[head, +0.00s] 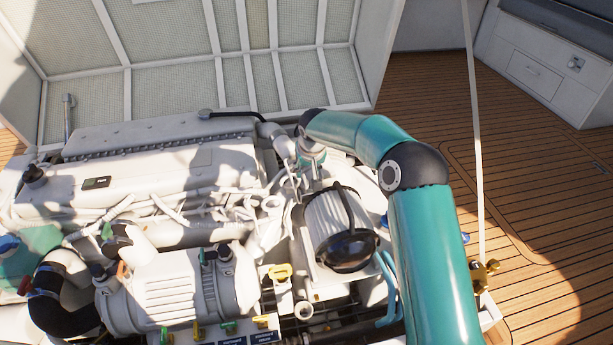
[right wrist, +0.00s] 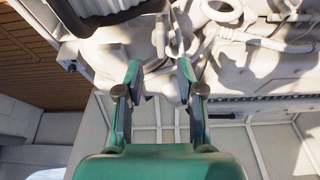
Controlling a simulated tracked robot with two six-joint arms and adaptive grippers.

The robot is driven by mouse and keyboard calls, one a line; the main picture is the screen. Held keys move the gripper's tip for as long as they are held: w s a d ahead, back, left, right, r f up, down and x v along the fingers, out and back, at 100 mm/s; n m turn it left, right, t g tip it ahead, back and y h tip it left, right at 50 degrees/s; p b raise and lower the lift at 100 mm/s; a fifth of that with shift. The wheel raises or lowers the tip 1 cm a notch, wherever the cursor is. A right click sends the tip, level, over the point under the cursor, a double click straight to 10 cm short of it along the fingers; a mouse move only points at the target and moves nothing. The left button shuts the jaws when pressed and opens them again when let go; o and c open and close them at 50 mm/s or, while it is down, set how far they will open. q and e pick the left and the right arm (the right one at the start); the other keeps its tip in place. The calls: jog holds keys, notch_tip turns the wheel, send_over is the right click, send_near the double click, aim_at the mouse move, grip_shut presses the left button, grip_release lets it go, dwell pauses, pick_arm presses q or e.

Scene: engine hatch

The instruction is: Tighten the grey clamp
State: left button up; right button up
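My right gripper (head: 303,180) is at the right end of the engine, beside the white-and-black filter housing (head: 335,220), and is partly hidden behind its own wrist. In the right wrist view, the two fingers of my right gripper (right wrist: 160,72) stand apart, with pale engine parts showing between and beyond them. I cannot tell whether the fingers touch anything. I cannot pick out the grey clamp for sure among the pale hoses and fittings around the fingertips. My left gripper is not in view.
The white engine (head: 150,180) fills the hatch. The raised hatch lid (head: 190,65) stands behind it. Hoses and pipes crowd the gripper. A pale strut (head: 474,110) rises right of my right arm. The wooden deck (head: 540,200) at right is clear.

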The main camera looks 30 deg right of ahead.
jog(key=v, duration=0.5)
jog(key=shift+s+r, duration=0.15)
dwell(0.3)
